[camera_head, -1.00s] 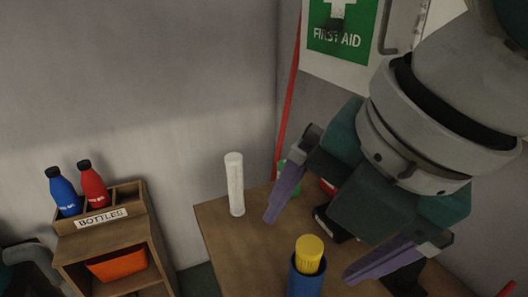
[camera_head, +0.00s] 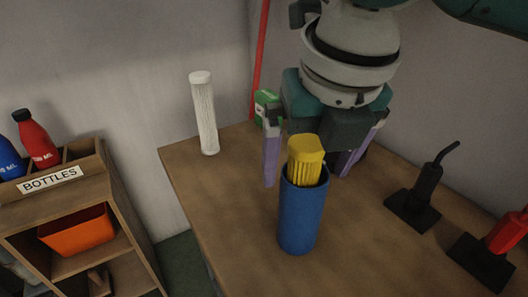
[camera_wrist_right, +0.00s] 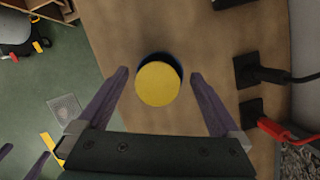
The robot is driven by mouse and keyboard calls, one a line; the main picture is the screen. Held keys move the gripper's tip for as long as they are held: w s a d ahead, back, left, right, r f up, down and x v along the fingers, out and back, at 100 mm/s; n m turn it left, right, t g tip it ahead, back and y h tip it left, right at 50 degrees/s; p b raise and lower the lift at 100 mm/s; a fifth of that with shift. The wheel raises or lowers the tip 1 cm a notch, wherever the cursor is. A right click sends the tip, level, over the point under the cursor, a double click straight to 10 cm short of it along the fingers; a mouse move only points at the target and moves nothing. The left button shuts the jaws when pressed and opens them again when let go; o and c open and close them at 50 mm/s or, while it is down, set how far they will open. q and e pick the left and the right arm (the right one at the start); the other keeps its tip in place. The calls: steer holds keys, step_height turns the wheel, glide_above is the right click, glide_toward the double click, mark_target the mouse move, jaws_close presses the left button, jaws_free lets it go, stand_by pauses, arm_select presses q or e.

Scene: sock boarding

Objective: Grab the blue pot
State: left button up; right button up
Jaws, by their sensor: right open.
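The blue pot (camera_head: 301,217) is a tall upright cylinder on the wooden table. A yellow ribbed cylinder (camera_head: 306,157) stands in it and sticks out of the top. My right gripper (camera_head: 308,176) is open, with its purple fingers just behind the pot in the head view. In the right wrist view the gripper (camera_wrist_right: 160,80) is also open. The yellow top (camera_wrist_right: 158,84) lies between the fingertips there, with a dark blue edge of the pot (camera_wrist_right: 160,57) behind it. I see no contact between the fingers and the pot.
A white ribbed cylinder (camera_head: 204,113) stands at the table's (camera_head: 228,218) back left. A black stand (camera_head: 416,200) and a red-handled one (camera_head: 487,257) are on the right. A shelf labelled BOTTLES (camera_head: 52,179) holds blue and red bottles and an orange bin (camera_head: 77,231).

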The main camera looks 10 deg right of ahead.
mark_target(300, 209)
steer(key=x, duration=0.3)
steer(key=shift+s+f+b, duration=0.1)
steer(key=shift+f+b, duration=0.2)
steer(key=shift+c, duration=0.2)
jaws_close()
stand_by(0.4)
